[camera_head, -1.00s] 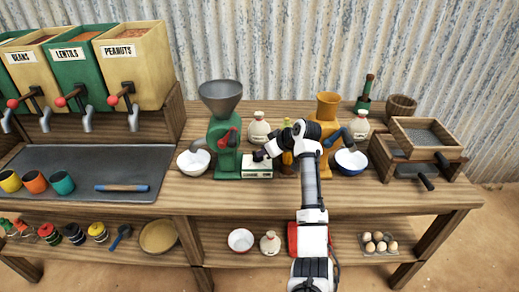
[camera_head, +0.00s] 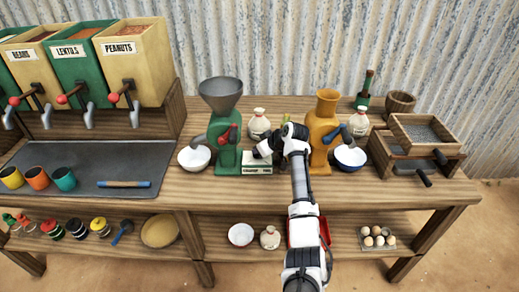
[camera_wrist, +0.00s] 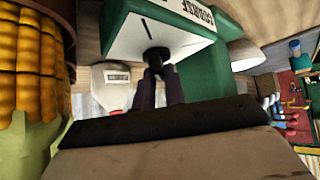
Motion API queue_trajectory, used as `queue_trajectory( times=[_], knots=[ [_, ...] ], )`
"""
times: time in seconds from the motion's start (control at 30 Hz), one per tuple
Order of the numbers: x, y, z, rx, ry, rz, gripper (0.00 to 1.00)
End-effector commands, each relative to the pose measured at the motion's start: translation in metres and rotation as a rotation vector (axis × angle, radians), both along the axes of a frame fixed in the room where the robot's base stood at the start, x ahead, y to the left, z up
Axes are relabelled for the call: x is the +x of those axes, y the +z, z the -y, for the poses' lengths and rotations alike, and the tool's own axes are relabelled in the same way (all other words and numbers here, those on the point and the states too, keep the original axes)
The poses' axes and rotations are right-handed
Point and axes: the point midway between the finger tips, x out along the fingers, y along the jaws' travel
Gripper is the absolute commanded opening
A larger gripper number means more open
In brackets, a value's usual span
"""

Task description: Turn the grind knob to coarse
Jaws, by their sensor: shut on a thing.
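The green grinder (camera_head: 222,134) with a grey hopper stands on the bench, a white-faced box (camera_head: 256,169) at its base. In the wrist view the white face (camera_wrist: 150,38) carries upside-down lettering, partly cut off, that seems to read COARSE. A small dark grind knob (camera_wrist: 156,54) sticks out of this face. My gripper (camera_wrist: 163,80) is shut on the knob, its dark fingers meeting it. In the head view my gripper (camera_head: 263,151) is just above the box.
An orange grinder (camera_head: 322,125) stands right of my wrist. White bowls flank the grinders, at left (camera_head: 194,160) and right (camera_head: 350,158). A corn cob (camera_wrist: 32,75) is close at left in the wrist view, near a labelled jar (camera_wrist: 114,88). Stacked wooden sieves (camera_head: 420,145) stand further right.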

Motion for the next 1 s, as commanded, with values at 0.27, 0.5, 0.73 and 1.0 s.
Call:
queue_trajectory(
  times=[0.27, 0.5, 0.73, 1.0],
  knots=[
    [-0.0006, -0.0009, -0.0007, 0.001, -0.028, 0.000, 0.00],
    [-0.0020, -0.0004, -0.0028, 0.001, -0.149, 0.000, 0.00],
    [-0.0029, -0.0001, -0.0045, 0.001, -0.310, 0.000, 0.00],
    [-0.0035, 0.0000, -0.0059, 0.001, -0.457, 0.000, 0.00]
  ],
)
